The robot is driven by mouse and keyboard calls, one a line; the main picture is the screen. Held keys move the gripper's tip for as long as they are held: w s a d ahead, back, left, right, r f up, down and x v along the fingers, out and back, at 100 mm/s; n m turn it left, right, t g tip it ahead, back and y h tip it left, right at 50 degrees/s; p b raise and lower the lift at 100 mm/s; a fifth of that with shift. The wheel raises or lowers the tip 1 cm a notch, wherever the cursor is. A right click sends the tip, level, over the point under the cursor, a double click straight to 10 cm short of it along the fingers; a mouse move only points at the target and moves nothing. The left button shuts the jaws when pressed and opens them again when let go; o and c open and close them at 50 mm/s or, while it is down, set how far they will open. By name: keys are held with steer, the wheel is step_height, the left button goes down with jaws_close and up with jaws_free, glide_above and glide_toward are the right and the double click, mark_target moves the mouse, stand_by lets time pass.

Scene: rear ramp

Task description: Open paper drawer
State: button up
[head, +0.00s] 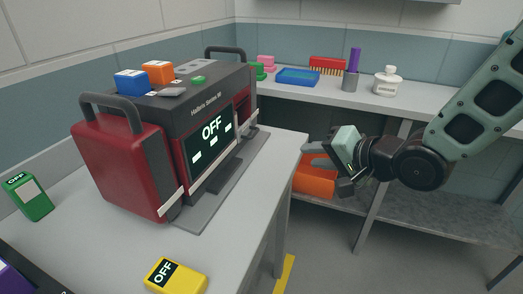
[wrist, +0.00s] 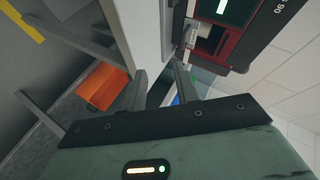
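A dark grey and red machine (head: 170,110) with a lit OFF screen (head: 210,140) stands on the grey counter. I cannot tell for certain which part is the paper drawer. At the machine's far right end is a red-framed recess (head: 243,108) with a pale strip (head: 250,131) below it; the recess also shows in the wrist view (wrist: 213,40). My gripper (head: 322,168) is open and empty, off the counter's right edge and apart from the machine. In the wrist view, its two fingers (wrist: 162,86) stand apart with a gap between them.
An orange bin (head: 315,182) sits on a low shelf behind my gripper. A yellow OFF box (head: 175,275) lies on the near counter. Floor to the right is clear.

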steer(key=w+m+t+y+b, duration=0.1)
steer(key=w+m+y, duration=0.1)
steer(key=m, duration=0.1)
glide_toward(256, 134)
steer(key=shift+y, duration=0.4)
steer(key=x, duration=0.8)
steer(key=shift+w+d+f, duration=0.2)
steer(key=shift+f, duration=0.15)
steer(key=shift+t, duration=0.3)
jaws_close()
